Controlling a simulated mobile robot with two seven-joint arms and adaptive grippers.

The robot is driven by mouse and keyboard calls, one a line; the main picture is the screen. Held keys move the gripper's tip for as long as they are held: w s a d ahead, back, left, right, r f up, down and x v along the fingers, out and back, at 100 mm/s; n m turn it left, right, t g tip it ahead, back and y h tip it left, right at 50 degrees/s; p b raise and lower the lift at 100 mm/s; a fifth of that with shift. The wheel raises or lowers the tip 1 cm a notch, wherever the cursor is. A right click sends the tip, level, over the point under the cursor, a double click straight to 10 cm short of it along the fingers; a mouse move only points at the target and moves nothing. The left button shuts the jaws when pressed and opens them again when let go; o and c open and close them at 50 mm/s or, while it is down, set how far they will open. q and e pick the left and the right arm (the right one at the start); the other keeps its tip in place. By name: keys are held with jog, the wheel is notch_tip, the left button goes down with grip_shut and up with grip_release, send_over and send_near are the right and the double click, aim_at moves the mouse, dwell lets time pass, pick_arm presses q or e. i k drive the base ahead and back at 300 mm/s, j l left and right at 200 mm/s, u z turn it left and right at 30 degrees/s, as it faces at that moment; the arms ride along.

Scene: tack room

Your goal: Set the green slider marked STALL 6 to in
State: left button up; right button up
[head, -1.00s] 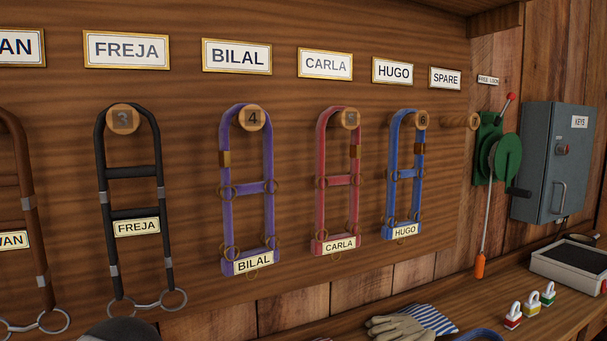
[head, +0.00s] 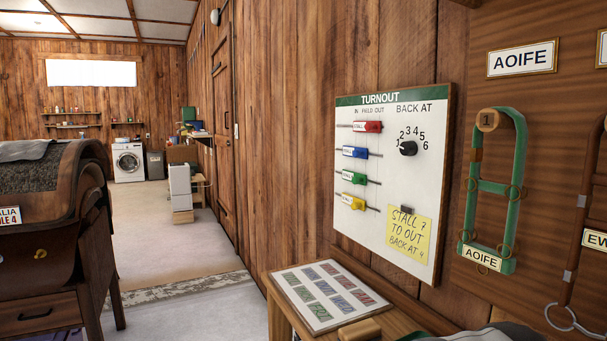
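The white TURNOUT board (head: 412,225) with a green header hangs on the wood wall right of centre. Its column heads read IN, FIELD, OUT and BACK AT. A green slider (head: 361,180) sits on the third rail down, with a small white label at its left side; the label is too small to read surely. The green slider is near the middle of its rail, and I cannot tell its exact stop. A red slider (head: 374,127) and a blue slider (head: 361,153) are above it, and a yellow slider (head: 358,204) is below. Neither gripper shows.
A black dial (head: 408,149) numbered 1 to 6 and a yellow note (head: 409,233) share the board. Below, a card chart (head: 330,297) lies on a bench. Halters hang at right. A saddle stand (head: 50,275) is at left; clear floor (head: 175,255) lies between.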

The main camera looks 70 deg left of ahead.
aim_at(355, 178)
jog(key=u, duration=2.1)
jog(key=i+j, duration=0.15)
jog(key=j, duration=0.2)
jog(key=i+j, duration=0.1)
jog(key=j, duration=0.25)
